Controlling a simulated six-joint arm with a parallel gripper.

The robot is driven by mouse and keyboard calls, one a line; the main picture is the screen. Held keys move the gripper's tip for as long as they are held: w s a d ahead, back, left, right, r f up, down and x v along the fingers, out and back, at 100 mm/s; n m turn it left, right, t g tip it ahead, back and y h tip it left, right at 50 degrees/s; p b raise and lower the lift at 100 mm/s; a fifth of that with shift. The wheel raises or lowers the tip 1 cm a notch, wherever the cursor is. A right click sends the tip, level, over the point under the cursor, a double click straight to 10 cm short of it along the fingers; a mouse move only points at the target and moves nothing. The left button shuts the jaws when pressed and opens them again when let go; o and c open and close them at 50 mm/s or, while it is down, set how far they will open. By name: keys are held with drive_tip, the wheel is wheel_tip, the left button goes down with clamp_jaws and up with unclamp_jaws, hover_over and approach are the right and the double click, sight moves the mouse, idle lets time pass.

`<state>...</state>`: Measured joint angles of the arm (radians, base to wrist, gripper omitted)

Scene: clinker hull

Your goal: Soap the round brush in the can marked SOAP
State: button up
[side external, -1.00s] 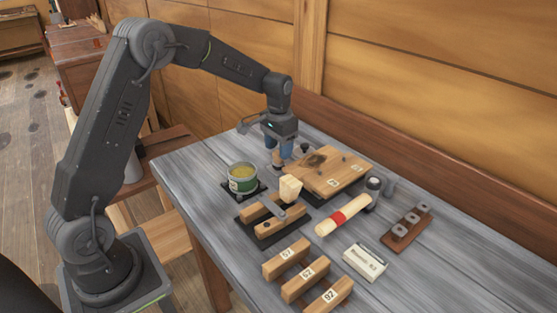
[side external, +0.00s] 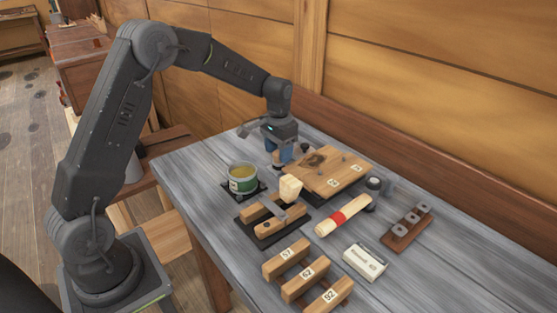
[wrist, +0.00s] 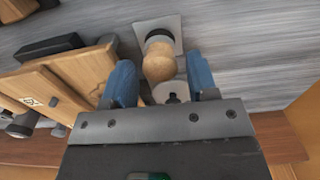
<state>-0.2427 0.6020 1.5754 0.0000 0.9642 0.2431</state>
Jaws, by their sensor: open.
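The round brush (wrist: 158,63) shows in the wrist view as a rounded wooden handle above a dark round end, over a pale square plate. My gripper (wrist: 160,74) is open, with one blue finger on each side of the handle and a gap beside each. In the side view my gripper (side external: 281,157) points down at the back of the table, and its fingers mostly hide the brush. The can (side external: 242,179) is green with a pale label and yellowish contents, and stands on a dark base left of my gripper. Its lettering is too small to read.
A wooden board (side external: 325,172) with dark knobs lies close right of my gripper. A dark tray with wooden bars (side external: 262,221) and a pale block (side external: 290,187) is in front of the can. A red-banded mallet (side external: 343,216) and numbered blocks (side external: 306,275) are nearer the camera.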

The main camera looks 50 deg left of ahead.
drive_tip(key=shift+c, duration=0.2)
drive_tip(key=c, duration=0.7)
drive_tip(key=shift+r, duration=3)
